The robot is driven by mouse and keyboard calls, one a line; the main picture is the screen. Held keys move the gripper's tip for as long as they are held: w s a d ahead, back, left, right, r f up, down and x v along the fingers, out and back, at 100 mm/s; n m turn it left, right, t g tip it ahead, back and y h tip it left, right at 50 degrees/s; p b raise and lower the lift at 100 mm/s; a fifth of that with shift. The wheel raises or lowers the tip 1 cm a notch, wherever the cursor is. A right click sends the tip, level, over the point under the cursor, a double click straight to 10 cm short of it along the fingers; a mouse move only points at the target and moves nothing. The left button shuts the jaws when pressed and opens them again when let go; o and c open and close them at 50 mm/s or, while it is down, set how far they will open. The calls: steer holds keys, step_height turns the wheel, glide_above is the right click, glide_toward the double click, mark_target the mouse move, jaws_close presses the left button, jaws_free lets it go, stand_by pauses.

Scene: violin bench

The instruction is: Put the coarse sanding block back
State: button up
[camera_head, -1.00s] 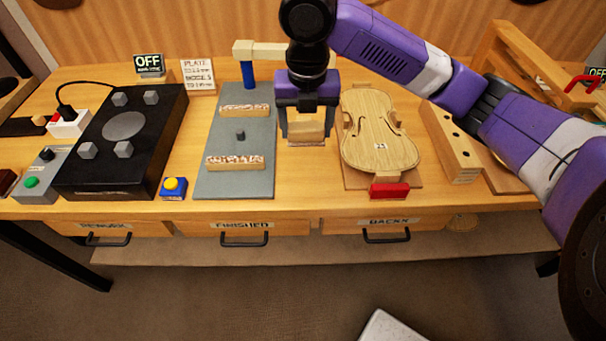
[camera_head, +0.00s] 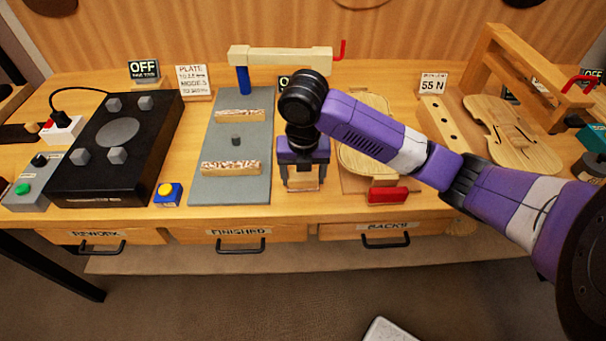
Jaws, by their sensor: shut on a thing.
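My gripper (camera_head: 303,186) points down near the front edge of the bench, between the grey board and the violin plate. It is shut on a light wooden block (camera_head: 303,176), the sanding block, which shows between the fingers. The block is at or just above the bench top; I cannot tell whether it touches. Its grit face is hidden.
The grey board (camera_head: 235,185) with two speckled strips lies to the left. The violin plate (camera_head: 362,160) with a red clamp (camera_head: 395,194) is close on the right, partly behind my arm. A blue box with a yellow button (camera_head: 167,194) stands further left. Labelled drawers (camera_head: 238,235) are below.

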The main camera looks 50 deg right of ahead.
steer(key=shift+f, duration=0.2)
steer(key=o, duration=1.3)
steer(key=shift+r, duration=0.1)
